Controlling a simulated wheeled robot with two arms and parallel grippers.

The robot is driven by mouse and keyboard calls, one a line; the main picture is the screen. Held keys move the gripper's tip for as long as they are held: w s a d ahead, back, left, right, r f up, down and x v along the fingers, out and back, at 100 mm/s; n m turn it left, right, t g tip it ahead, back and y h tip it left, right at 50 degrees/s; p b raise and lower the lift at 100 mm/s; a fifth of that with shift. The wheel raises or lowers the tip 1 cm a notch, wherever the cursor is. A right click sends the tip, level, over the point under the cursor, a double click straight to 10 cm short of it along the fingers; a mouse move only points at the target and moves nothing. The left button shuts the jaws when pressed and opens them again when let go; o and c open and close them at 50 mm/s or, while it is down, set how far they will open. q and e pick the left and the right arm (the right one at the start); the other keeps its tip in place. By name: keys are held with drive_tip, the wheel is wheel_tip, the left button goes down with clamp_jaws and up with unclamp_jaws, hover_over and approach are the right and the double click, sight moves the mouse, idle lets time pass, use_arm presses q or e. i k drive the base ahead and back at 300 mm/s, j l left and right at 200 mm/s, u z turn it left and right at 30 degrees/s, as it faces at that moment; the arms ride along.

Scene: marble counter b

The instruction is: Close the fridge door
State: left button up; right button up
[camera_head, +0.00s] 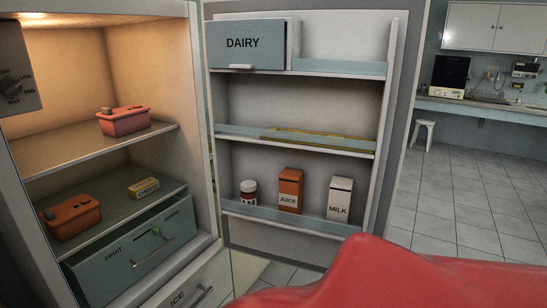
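The fridge (205,172) stands open at the left, its lit inside facing me. The fridge door (404,130) is swung wide open to the right of the cabinet, its inner side towards me. The door holds a dairy box (250,45), a juice carton (290,189), a milk carton (340,197) and a small jar (248,191). A large red shape, which may be part of my arm, covers the bottom right and hides the door's lower part. Neither of my grippers can be made out.
In the fridge, a pink container (124,121), an orange container (70,217) and a small yellow box (143,187) sit on shelves above a fruit drawer (130,255). Tiled floor (460,200) is clear at right, with a white stool (423,132) by a counter.

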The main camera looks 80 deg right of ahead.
sight(342, 101)
drive_tip(key=u, duration=0.5)
drive_tip(key=k+l+u, duration=0.1)
drive_tip(key=u, duration=0.85)
drive_tip(key=k+u, duration=0.1)
drive_tip(key=u, duration=0.35)
drive_tip(key=k+u, duration=0.1)
drive_tip(key=k, duration=2.25)
drive_tip(key=k+l+z, duration=0.1)
drive_tip(key=k+z, duration=0.2)
drive_tip(key=k, duration=0.25)
drive_tip(key=k+l+z, duration=0.25)
drive_tip(key=k, duration=0.25)
drive_tip(key=k+l+z, duration=0.3)
drive_tip(key=k, duration=0.2)
drive_tip(key=z, duration=0.75)
